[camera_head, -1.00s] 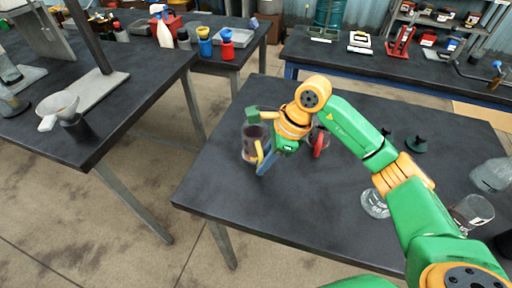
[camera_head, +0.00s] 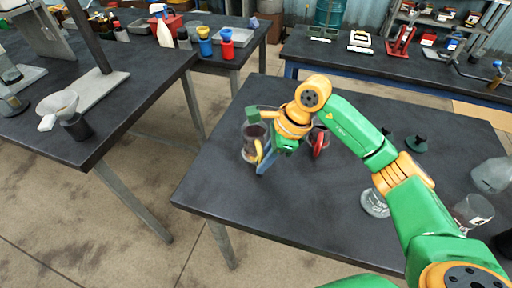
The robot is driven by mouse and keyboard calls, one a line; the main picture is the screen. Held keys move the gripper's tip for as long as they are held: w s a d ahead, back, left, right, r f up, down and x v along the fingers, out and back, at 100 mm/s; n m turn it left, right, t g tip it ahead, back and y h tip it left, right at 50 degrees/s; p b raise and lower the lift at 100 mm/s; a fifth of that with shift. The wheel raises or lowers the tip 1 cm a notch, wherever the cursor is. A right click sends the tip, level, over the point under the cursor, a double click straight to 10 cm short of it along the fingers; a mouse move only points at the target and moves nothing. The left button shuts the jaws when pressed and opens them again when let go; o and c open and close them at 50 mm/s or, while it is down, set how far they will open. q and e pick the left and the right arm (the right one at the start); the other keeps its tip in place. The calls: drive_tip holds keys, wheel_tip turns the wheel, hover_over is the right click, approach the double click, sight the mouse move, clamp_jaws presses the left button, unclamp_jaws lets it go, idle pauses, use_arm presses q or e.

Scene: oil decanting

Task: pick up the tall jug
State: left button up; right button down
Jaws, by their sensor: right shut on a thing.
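The tall jug (camera_head: 250,146) is a clear vessel with dark contents and a yellow handle, upright at the left part of the dark table (camera_head: 240,196). My right gripper (camera_head: 262,146) reaches it from the right and is shut on it, with a green finger at its top and a blue finger beside the handle. Whether the jug's base touches the table is hard to tell. My left gripper is not in view.
A vessel with a red handle (camera_head: 320,143) stands just right of my gripper. Glassware, such as a clear flask (camera_head: 374,203), and a dark green funnel-like piece (camera_head: 416,144) are farther right. The table's front left is clear.

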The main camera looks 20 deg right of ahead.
drive_tip(key=shift+r, duration=0.15)
idle(0.7)
drive_tip(key=shift+r+b, duration=0.65)
drive_tip(key=shift+r, duration=0.25)
drive_tip(key=s+a+r+b, duration=0.2)
drive_tip(key=s+r+b, duration=0.1)
drive_tip(key=s+r, duration=0.8)
drive_tip(key=shift+s+b, duration=0.4)
drive_tip(key=shift+s, duration=1.05)
